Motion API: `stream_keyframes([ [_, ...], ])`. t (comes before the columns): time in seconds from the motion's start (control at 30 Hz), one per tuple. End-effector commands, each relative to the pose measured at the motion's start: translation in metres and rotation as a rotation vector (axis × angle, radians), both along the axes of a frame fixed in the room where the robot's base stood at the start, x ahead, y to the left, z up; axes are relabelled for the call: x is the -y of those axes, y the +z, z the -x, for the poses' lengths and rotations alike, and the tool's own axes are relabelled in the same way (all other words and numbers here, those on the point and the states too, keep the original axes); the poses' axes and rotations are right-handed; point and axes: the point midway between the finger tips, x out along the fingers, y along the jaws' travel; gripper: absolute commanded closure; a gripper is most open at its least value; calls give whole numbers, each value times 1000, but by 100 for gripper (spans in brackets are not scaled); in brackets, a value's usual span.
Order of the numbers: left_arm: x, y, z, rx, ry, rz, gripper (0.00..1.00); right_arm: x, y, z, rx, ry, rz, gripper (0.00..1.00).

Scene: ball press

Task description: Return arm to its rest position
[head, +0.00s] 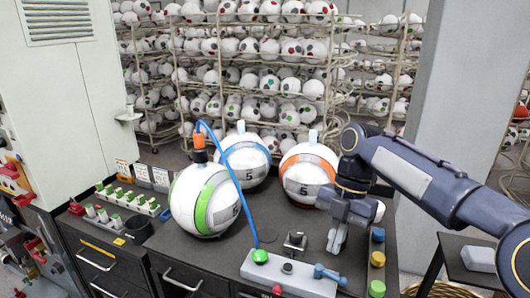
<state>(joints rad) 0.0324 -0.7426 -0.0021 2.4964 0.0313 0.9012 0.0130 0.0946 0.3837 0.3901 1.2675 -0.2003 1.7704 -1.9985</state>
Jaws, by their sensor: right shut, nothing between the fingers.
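My right arm comes in from the right over the table. Its gripper (335,246) points down at the front right of the orange-striped ball (306,176), shut and empty. The gripper and wrist hide part of that ball's right side; I cannot tell if they touch it. A green-striped ball (192,204) stands at the left with an orange and black fitting on top. A blue hose (235,172) runs from that fitting to the grey control block (290,275). A blue-striped ball (247,158) stands behind. My left gripper is not in view.
Blue, green and yellow knobs (377,260) stand at the table's right edge. Several green-topped parts (135,203) sit in a rack at the left. A grey pillar (440,90) rises at the right. Racks of balls (250,50) fill the back.

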Motion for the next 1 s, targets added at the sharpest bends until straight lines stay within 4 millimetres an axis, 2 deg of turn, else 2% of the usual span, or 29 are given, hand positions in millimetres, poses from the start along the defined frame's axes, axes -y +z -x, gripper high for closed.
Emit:
stream_keyframes([
  [0.13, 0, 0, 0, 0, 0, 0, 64, 10, 4, 45, 41, -422, 77, 100],
  [0.27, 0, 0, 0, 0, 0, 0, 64, 20, -8, 91, 50, -929, 77, 100],
  [0.4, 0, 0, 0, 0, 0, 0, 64, 26, -34, 140, -2, -1482, -16, 100],
  [0.5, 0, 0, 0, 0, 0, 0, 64, 26, -56, 168, -85, -1830, -125, 100],
  [0.6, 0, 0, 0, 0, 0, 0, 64, 23, -76, 188, -187, -2092, -234, 100],
  [0.7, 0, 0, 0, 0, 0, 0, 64, 19, -90, 199, -277, -2259, -318, 100],
  [0.8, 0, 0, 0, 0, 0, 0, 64, 17, -97, 204, -330, -2343, -362, 100],
  [1.0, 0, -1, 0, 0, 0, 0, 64, 15, -101, 206, -345, -2357, -361, 100],
])
